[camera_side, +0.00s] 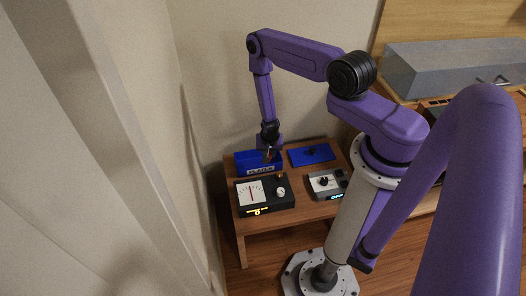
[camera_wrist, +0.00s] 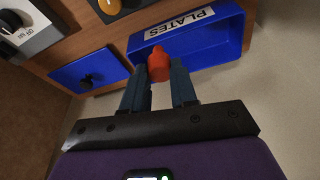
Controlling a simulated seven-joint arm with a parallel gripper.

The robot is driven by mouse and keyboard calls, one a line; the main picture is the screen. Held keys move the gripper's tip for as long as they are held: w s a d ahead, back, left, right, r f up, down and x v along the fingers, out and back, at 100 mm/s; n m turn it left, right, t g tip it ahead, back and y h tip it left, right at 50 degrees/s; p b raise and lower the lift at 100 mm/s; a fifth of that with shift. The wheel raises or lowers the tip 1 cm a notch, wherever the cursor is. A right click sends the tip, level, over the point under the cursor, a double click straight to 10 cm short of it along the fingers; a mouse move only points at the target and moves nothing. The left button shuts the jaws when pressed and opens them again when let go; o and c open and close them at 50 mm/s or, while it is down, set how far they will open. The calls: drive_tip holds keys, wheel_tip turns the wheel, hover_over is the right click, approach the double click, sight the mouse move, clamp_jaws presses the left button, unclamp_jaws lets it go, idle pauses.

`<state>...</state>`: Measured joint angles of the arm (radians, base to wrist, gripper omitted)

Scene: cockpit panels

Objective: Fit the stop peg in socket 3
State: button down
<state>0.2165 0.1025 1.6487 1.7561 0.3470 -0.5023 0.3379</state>
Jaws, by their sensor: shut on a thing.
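My gripper (camera_wrist: 160,74) is shut on an orange-red peg-like piece (camera_wrist: 158,62), which shows between the two fingertips in the wrist view. I take it for the stop peg; its lower end is hidden. In the side view my gripper (camera_side: 268,150) is low over the blue bin labelled PLATES (camera_side: 248,169). The bin also shows in the wrist view (camera_wrist: 234,46), beyond the fingers. A flat blue panel (camera_side: 323,155) with a small black part on it lies to the right of the bin; it is left of the fingers in the wrist view (camera_wrist: 110,62). I cannot make out a numbered socket.
A black meter box (camera_side: 284,203) with a white dial and knobs stands at the table's front left. A grey-white box (camera_side: 322,189) with black knobs and a lit display stands at front right. The wooden table (camera_side: 312,210) has a wall close behind and on its left.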

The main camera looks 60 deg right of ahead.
drive_tip(key=s+a+r, duration=0.2)
drive_tip(key=s+r, duration=0.1)
drive_tip(key=s, duration=0.3)
drive_tip(key=s+d+m+g, duration=0.1)
drive_tip(key=s+d+m, duration=0.5)
drive_tip(key=s+d, duration=0.4)
drive_tip(key=s+d+f+m+g, duration=0.1)
drive_tip(key=s+m, duration=0.5)
drive_tip(key=s, duration=0.7)
drive_tip(key=shift+s+d+f+g, duration=0.4)
drive_tip(key=shift+d+g, duration=0.1)
drive_tip(key=shift+d, duration=0.4)
drive_tip(key=shift+m, duration=0.4)
drive_tip(key=shift+w+a+x, duration=0.1)
drive_tip(key=shift+a+x, duration=0.1)
drive_tip(key=shift+x, duration=0.75)
drive_tip(key=shift+w+a+x, duration=0.15)
drive_tip(key=shift+a+x, duration=0.05)
drive_tip(key=shift+x, duration=0.75)
drive_tip(key=shift+w+a+x, duration=0.1)
drive_tip(key=shift+a+x, duration=0.1)
drive_tip(key=shift+x, duration=0.7)
drive_tip(key=shift+a+x, duration=0.15)
drive_tip(key=shift+x, duration=0.6)
drive_tip(key=shift+a+x, duration=0.15)
drive_tip(key=shift+x, duration=0.6)
